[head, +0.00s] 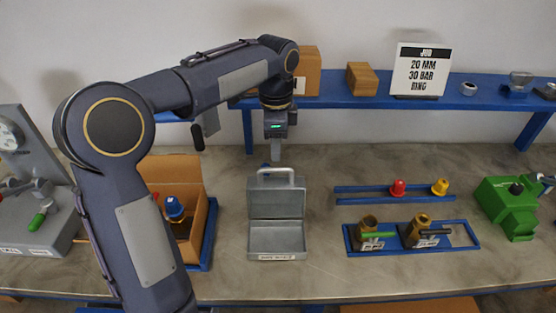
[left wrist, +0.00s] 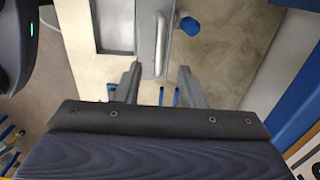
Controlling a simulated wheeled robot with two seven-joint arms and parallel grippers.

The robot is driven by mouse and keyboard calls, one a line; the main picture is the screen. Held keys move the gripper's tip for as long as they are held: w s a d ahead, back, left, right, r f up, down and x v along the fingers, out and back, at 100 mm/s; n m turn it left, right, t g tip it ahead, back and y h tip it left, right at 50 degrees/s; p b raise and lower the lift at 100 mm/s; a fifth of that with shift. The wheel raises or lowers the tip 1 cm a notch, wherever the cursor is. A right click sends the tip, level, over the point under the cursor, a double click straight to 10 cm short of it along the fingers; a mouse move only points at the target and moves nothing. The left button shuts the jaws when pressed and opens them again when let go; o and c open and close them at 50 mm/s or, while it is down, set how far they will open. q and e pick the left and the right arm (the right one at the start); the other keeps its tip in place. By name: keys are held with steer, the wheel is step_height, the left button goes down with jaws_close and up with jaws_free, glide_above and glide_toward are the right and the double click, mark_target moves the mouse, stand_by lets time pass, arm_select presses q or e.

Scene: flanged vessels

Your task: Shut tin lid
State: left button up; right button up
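The grey tin (head: 276,238) stands on the bench with its lid (head: 276,205) raised, about upright at the back edge. A pale handle (head: 276,173) tops the lid. My left gripper (head: 277,155) points down just above and behind the handle, apparently not touching it. In the left wrist view the gripper (left wrist: 159,70) has its two fingers apart with nothing held; the lid's handle (left wrist: 162,42) and the tin (left wrist: 115,25) lie beyond the fingertips. My right gripper is not in view.
A cardboard box (head: 165,170) with a blue-capped item stands left of the tin. Blue racks with fittings (head: 460,235) and a green device (head: 507,207) are at the right. A blue shelf (head: 370,102) runs behind. The bench in front of the tin is clear.

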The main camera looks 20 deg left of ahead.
mark_target(276, 168)
arm_select(q)
step_height(276, 168, down, 6)
steer(key=shift+f, duration=0.1)
steer(key=shift+c, duration=0.5)
jaws_close()
